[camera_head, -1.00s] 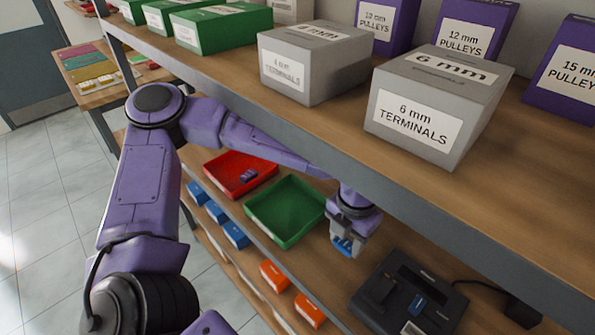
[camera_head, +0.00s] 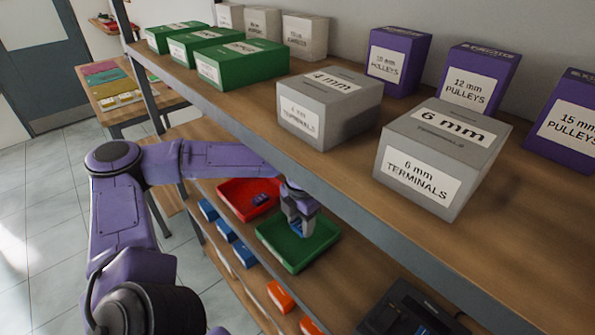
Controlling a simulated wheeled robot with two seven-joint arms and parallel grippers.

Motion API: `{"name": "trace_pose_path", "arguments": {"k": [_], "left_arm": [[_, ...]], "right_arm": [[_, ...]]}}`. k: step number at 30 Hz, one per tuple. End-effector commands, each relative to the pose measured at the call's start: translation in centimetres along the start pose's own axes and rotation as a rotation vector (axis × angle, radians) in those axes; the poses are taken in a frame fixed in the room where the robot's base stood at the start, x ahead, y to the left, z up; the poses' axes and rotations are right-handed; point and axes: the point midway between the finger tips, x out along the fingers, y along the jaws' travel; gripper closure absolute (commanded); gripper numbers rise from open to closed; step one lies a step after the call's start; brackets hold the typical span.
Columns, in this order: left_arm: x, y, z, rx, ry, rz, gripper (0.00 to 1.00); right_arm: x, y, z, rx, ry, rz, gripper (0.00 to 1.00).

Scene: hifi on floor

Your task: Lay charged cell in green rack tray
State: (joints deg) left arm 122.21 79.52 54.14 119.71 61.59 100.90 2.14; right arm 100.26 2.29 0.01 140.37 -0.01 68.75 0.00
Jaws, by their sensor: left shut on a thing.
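The green rack tray (camera_head: 277,248) lies on the lower shelf, right of a red tray (camera_head: 234,203). My left gripper (camera_head: 301,228) is over the green tray, pointing down, shut on a blue cell (camera_head: 297,230) of which only a little shows between the fingers. I cannot tell whether the cell touches the tray floor. The part of the green tray that I see holds nothing else. My right gripper is not in view.
The red tray holds a dark purple cell (camera_head: 261,199). A black charger (camera_head: 395,315) is partly in view at the bottom. The upper shelf, with grey terminal boxes (camera_head: 330,105) and a dark front edge, overhangs the lower one. Orange bins (camera_head: 279,296) sit lower.

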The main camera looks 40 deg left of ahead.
Motion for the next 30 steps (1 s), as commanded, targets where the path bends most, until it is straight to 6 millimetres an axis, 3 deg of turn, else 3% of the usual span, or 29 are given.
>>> {"name": "trace_pose_path", "arguments": {"k": [2,4,7,20,21,22,23,30], "left_arm": [[-0.2,1.0,0.0,-0.005,0.001,-0.001,0.86],[2.2,1.1,-0.1,-0.001,0.003,-0.001,0.86],[3.9,1.0,-0.1,0.000,0.001,-0.001,0.86],[4.0,1.0,-0.1,-0.001,0.001,0.000,0.86],[3.9,1.0,-0.1,-0.001,0.001,0.000,0.41],[3.9,1.0,-0.1,-0.001,0.001,0.000,0.32],[3.9,1.0,-0.1,-0.001,0.001,0.000,0.26],[3.9,1.0,-0.1,-0.001,0.001,-0.001,0.26]], "right_arm": [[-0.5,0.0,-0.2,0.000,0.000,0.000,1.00],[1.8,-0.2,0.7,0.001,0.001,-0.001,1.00],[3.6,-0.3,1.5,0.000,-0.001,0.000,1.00],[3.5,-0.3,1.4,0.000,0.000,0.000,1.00],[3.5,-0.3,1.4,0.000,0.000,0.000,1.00],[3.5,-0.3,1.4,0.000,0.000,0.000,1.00],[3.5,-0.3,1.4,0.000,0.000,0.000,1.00],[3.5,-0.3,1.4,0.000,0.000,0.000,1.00]]}}
